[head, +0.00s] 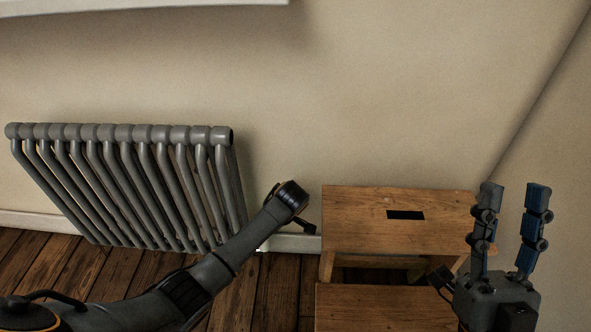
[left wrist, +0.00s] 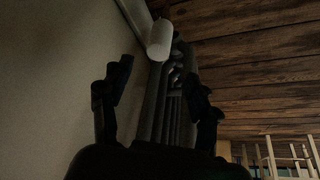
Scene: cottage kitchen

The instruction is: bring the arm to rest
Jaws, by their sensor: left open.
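My left arm (head: 215,272) reaches in from the lower left in the head view, its end in front of the wall between the radiator and the wooden step stool. The left gripper's fingers are not clearly visible there. In the left wrist view my left gripper (left wrist: 158,88) shows as two dark fingers spread wide apart, with nothing seen between their tips. My right gripper (head: 515,188) stands at the lower right of the head view. Its two fingers point up, apart and empty, in front of the stool's right side and the wall.
A grey ribbed radiator (head: 120,185) stands against the wall at left. A wooden step stool (head: 360,215) with a dark slot in its top stands at centre right. A white ledge (head: 140,8) crosses the top left. Plank floor (head: 285,290) shows between them.

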